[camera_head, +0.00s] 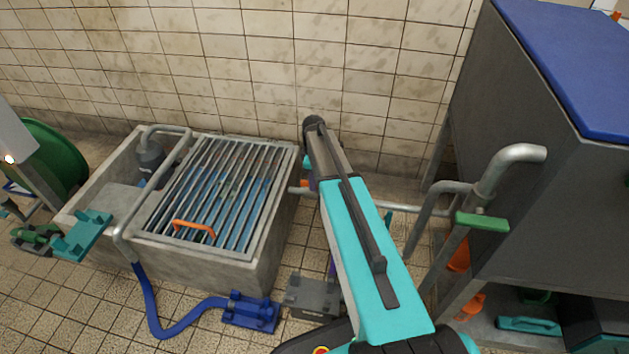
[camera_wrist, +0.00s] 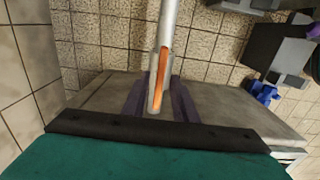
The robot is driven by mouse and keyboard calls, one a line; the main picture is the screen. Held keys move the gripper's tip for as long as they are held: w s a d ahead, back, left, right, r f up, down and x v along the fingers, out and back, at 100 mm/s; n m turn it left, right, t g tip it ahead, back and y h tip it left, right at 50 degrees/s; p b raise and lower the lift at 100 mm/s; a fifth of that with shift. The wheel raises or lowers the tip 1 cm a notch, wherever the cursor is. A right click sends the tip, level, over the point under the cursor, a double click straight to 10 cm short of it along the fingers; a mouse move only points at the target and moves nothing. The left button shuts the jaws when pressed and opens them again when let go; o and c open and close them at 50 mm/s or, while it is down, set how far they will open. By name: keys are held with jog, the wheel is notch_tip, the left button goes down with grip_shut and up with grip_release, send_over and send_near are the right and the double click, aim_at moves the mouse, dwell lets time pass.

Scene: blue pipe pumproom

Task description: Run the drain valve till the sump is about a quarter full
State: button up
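The sump (camera_head: 262,262) is a concrete basin under a barred grate, with blue showing between the bars; its fill level is hard to judge. A grey pipe runs from the right to the sump's right side and has an orange lever (camera_head: 301,190) at its end. In the wrist view the orange lever (camera_wrist: 161,70) lies along the pipe end. My gripper (camera_wrist: 160,78) has its two dark fingers apart, one on each side of the pipe end and lever. I cannot tell whether they touch. In the head view my arm mostly hides the gripper.
An orange handle (camera_head: 194,228) is on the grate. A large grey tank (camera_head: 540,150) with a blue top stands right, beside a pipe with a green handle (camera_head: 482,222). A blue hose (camera_head: 158,320) and grey box (camera_head: 314,296) lie on the floor. The tiled wall is close behind.

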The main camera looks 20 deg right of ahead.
grip_shut()
jog(key=shift+r+m+p, duration=0.1)
jog(key=shift+m+p, duration=0.2)
jog(key=shift+p, duration=0.25)
jog(key=shift+r+m+p, duration=0.1)
jog(key=shift+m+p, duration=0.7)
jog(key=shift+p, duration=0.25)
jog(key=m+p, duration=0.4)
jog(key=m, duration=0.1)
jog(key=shift+p, duration=0.4)
jog(key=m+p, duration=0.4)
jog(key=m, duration=0.2)
jog(key=m+p, duration=0.1)
jog(key=m, duration=0.1)
jog(key=m+p, duration=0.1)
jog(key=m, duration=0.2)
jog(key=shift+s+f, duration=0.1)
jog(key=shift+f, duration=0.1)
